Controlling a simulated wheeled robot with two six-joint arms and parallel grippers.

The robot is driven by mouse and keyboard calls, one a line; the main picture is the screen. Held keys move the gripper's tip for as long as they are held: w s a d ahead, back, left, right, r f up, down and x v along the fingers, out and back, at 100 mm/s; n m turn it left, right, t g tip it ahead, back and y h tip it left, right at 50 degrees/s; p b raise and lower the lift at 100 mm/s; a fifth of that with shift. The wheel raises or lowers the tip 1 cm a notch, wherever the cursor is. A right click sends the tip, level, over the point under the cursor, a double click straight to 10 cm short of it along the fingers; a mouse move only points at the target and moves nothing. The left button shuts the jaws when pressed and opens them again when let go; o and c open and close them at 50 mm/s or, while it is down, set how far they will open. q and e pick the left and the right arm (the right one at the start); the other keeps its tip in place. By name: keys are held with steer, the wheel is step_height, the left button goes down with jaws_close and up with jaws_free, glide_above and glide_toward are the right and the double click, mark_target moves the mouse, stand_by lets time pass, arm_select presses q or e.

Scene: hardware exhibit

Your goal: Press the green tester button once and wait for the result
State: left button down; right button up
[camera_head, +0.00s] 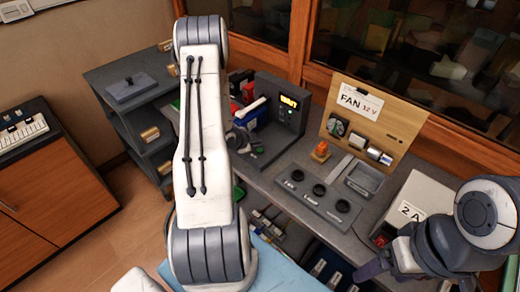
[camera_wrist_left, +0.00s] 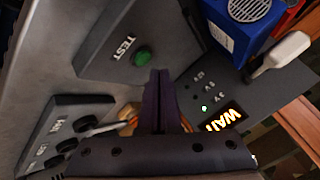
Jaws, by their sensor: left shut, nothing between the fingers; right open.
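The green tester button (camera_wrist_left: 142,57) sits beside the word TEST on a grey panel in the left wrist view. My left gripper (camera_wrist_left: 161,74) is shut and empty, its dark fingertips right beside the button; I cannot tell whether they touch it. The tester's display (camera_wrist_left: 220,122) is lit and reads WAIT, with a small green light (camera_wrist_left: 204,109) near it. In the head view the tester (camera_head: 288,118) stands at the back of the bench, and my left arm hides part of that area. My right gripper (camera_head: 374,268) is open at the lower right.
A panel with several black knobs (camera_head: 318,190), an orange piece (camera_head: 321,148) and a box marked 2 A (camera_head: 425,195) are on the bench. A blue box (camera_wrist_left: 232,25) stands near the tester.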

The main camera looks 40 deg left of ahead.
arm_select(q)
step_height(320, 180, up, 5)
steer(key=p, duration=0.3)
steer(key=shift+f, duration=0.2)
stand_by(0.6)
steer(key=w+d+r+g, duration=0.25)
steer(key=d+r, duration=0.45)
steer(key=d, duration=0.4)
steer(key=s+d+r+n+g, duration=0.1)
steer(key=s+d+r, duration=0.25)
steer(key=d, duration=0.35)
steer(key=s+d+r+g, duration=0.15)
steer(key=d+r, duration=0.25)
steer(key=d, duration=0.4)
steer(key=s+d+r+g, duration=0.2)
steer(key=s+d, duration=0.4)
steer(key=s, duration=0.6)
steer(key=s+d+r+g+h, duration=0.1)
steer(key=s+d+r, duration=0.3)
steer(key=s, duration=0.8)
steer(key=shift+d+r+n+g, duration=0.35)
steer(key=shift+d+g, duration=0.25)
steer(key=shift+d, duration=0.55)
